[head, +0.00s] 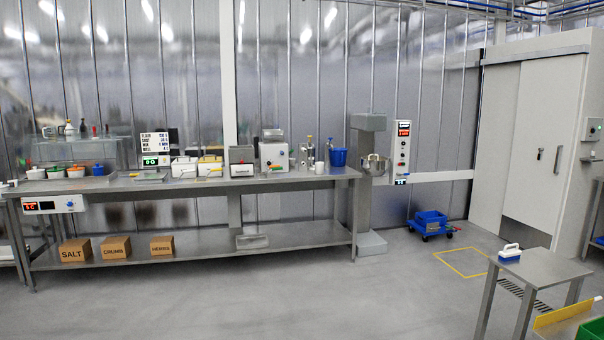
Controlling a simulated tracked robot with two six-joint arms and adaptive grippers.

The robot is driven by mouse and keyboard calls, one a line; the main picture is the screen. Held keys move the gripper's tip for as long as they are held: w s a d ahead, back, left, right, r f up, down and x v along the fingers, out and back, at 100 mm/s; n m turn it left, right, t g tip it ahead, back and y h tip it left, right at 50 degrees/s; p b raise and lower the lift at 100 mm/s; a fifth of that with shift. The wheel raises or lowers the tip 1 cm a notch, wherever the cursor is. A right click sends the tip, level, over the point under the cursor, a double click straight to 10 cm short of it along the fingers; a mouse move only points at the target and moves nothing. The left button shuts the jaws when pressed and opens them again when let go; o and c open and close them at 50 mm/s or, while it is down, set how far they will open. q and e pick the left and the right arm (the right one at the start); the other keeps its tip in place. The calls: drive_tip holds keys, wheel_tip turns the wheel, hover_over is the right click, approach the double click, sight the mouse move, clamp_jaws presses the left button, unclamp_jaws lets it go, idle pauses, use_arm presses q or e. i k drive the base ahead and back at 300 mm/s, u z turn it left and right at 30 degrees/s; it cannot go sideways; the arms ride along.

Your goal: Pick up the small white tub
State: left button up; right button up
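Several small tubs stand in a row at the left end of the long steel bench (120,184). A pale, whitish tub (36,174) with a coloured top is at the row's left end. An orange-topped tub (76,172) is farther right in it. Two larger white boxy containers (184,169) (210,168) stand near the bench's middle. Which of these is the small white tub I cannot tell at this size. Neither of my grippers shows.
A scale (150,162), grey machines (272,156) and a blue container (339,158) stand on the bench. Cardboard boxes (116,247) sit on its lower shelf. A mixer (371,180) is at its right end. A smaller table (540,268) stands front right. Open grey floor lies before the bench.

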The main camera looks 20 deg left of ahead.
sight(319, 166)
drive_tip(key=i, duration=4.25)
drive_tip(key=u, duration=0.55)
drive_tip(key=i, duration=1.45)
drive_tip(key=u, duration=0.6)
drive_tip(key=i, duration=1.35)
drive_tip(key=u, duration=0.5)
drive_tip(key=i, duration=0.7)
drive_tip(key=u, duration=0.1)
